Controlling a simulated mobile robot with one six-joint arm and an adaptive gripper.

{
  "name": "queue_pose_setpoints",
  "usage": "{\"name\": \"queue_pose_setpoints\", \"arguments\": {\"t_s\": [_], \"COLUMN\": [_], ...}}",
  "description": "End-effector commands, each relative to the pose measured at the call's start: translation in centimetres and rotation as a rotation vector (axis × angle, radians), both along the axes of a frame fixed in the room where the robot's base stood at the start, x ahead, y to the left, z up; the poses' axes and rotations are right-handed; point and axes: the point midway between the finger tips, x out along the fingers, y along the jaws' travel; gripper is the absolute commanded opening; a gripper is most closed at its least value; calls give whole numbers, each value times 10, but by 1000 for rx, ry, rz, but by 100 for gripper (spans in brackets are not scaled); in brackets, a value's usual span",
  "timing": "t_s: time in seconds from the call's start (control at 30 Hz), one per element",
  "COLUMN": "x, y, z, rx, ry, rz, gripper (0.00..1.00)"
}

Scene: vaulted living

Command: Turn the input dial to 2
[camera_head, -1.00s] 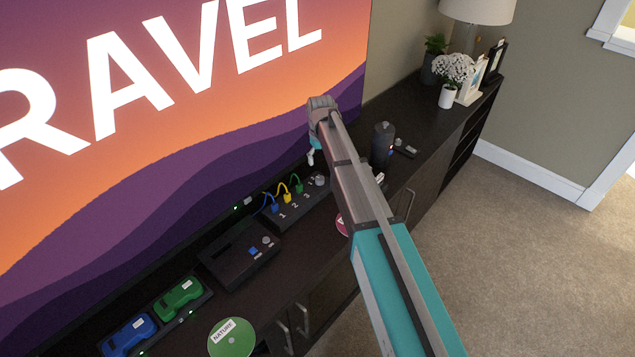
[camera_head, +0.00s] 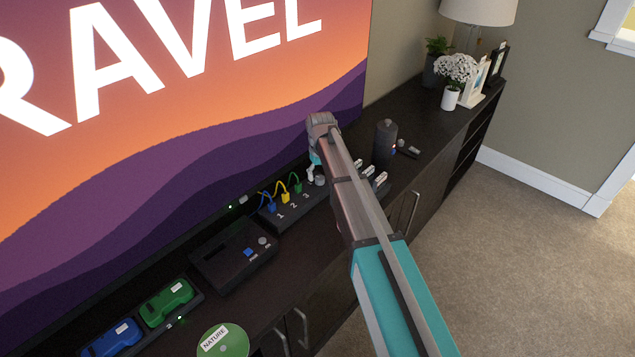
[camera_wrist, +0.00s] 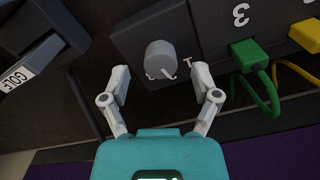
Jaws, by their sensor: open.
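The input dial (camera_wrist: 160,60) is a round grey knob on a dark box (camera_wrist: 205,20) in the wrist view. It also shows in the head view (camera_head: 320,180), at the right end of the row of numbers 1, 2 and 3. Small white marks show by the knob's lower edge, too small to read surely. My gripper (camera_wrist: 160,72) is open, with one finger on each side of the knob at its lower edge.
Blue, yellow and green cables (camera_head: 283,187) plug into the box close to the dial. A dark console (camera_head: 235,258), game cartridges (camera_head: 165,303) and a green disc (camera_head: 222,342) lie left along the cabinet. A black cylinder (camera_head: 386,143) stands right. The TV (camera_head: 200,120) rises behind.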

Motion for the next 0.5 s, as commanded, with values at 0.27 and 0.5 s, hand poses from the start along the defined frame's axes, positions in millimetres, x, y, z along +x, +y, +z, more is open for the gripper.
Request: {"name": "queue_pose_setpoints", "arguments": {"t_s": [0.27, 0.5], "x": [0, 0], "y": [0, 0], "z": [-15, -16], "rx": [0, 0], "ry": [0, 0], "rz": [0, 0], "gripper": [79, 79]}}
